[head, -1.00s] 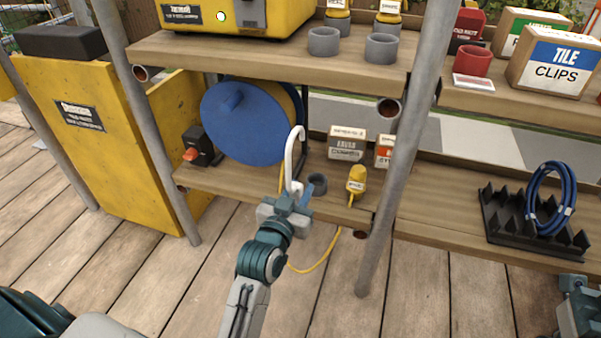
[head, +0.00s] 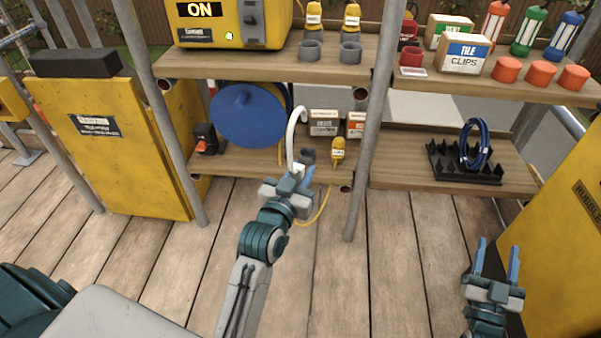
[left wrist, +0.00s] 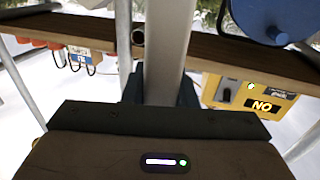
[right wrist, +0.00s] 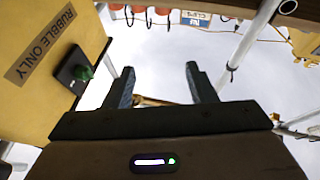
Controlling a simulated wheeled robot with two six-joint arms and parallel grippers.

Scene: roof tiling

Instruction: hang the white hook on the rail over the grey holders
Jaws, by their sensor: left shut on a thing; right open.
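The white hook (head: 291,138) stands upright in my left gripper (head: 293,180), its curved end up, in front of the shelves. In the left wrist view a pale shaft (left wrist: 166,45) runs between the fingers (left wrist: 160,90).
The upper shelf (head: 210,66) carries a yellow power unit (head: 265,22), red cups and boxes. The lower shelf (head: 400,165) holds a blue reel (head: 245,118) and a black spiked rack (head: 447,165). Scaffold poles (head: 367,130) stand in front. Yellow bins flank both sides.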

